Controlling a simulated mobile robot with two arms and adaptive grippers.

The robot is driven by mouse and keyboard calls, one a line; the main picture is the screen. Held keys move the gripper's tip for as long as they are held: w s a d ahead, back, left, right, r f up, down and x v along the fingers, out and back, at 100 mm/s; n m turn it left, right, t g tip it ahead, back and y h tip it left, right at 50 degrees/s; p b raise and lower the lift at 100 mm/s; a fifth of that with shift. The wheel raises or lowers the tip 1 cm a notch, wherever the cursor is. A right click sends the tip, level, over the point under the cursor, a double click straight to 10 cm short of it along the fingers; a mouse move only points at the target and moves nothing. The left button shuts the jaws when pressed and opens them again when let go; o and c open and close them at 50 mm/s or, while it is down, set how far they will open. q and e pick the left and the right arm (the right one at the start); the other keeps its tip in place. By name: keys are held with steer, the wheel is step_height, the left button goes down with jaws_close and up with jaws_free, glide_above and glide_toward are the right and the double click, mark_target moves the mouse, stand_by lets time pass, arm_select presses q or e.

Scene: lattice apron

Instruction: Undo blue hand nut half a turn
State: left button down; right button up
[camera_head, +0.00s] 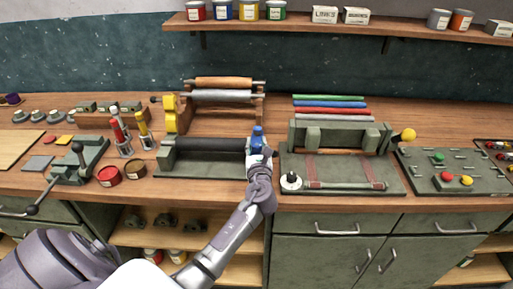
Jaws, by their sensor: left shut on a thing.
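The blue hand nut (257,135) shows at the right end of the dark roller (210,145) on a green-grey machine on the workbench. My left gripper (259,155) comes up from below on my left arm and is shut on the blue hand nut. The fingers and the lower part of the nut are small and partly hidden, so the exact grip is hard to see. My right gripper is not in view.
A green press with a yellow knob (408,135) stands close to the right of my gripper. A control panel (450,172) lies further right. Red and yellow tools (118,132) and open tins (109,176) stand at the left. A shelf (350,31) runs above.

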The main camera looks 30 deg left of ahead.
arm_select(q)
steer(key=n+g+y+b, duration=0.2)
steer(key=n+g+y, duration=0.2)
steer(key=shift+w, duration=0.15)
steer(key=n+g+y+b, duration=0.2)
steer(key=g, duration=0.2)
steer(key=shift+n, duration=0.3)
steer(key=n+g+b, duration=0.3)
steer(key=g+b, duration=0.1)
steer(key=g, duration=0.1)
steer(key=n+g+b, duration=0.3)
steer(key=g+b, duration=0.2)
steer(key=shift+f+y, duration=0.2)
steer(key=shift+y, duration=0.2)
steer(key=shift+r+n+g+h+b, duration=0.15)
steer(key=shift+n+g+h+b, duration=0.15)
steer(key=shift+n+g+b, duration=0.75)
steer(key=c, duration=1)
jaws_free()
steer(key=shift+o, duration=1.3)
steer(key=shift+a, duration=0.2)
steer(key=shift+d, duration=0.1)
